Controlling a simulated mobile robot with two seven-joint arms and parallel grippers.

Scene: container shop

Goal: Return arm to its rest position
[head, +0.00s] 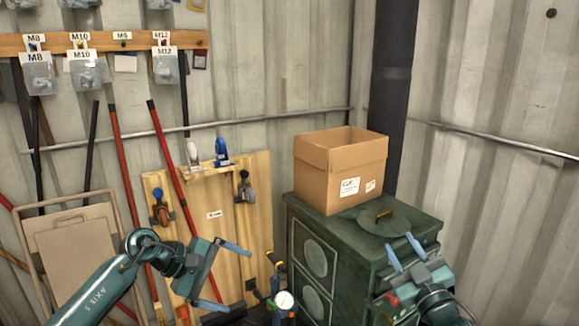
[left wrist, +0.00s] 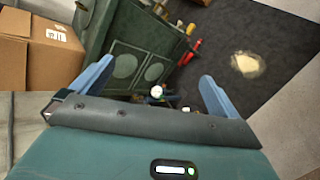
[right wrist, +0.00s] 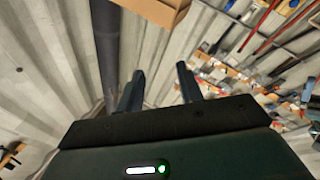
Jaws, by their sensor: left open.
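My left gripper (head: 224,277) is in front of the wooden board, at the lower left of the head view. Its blue fingers are wide apart with nothing between them; they also show apart in the left wrist view (left wrist: 157,70). My right gripper (head: 404,251) is at the lower right, in front of the green cabinet's right side in the picture. Its fingers point up and are apart by a smaller gap, with nothing held; the gap also shows in the right wrist view (right wrist: 161,70).
Tools hang on the wooden board (head: 250,215). Long red bars (head: 128,180) lean on the wall. A gauge (head: 284,301) is low between the grippers.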

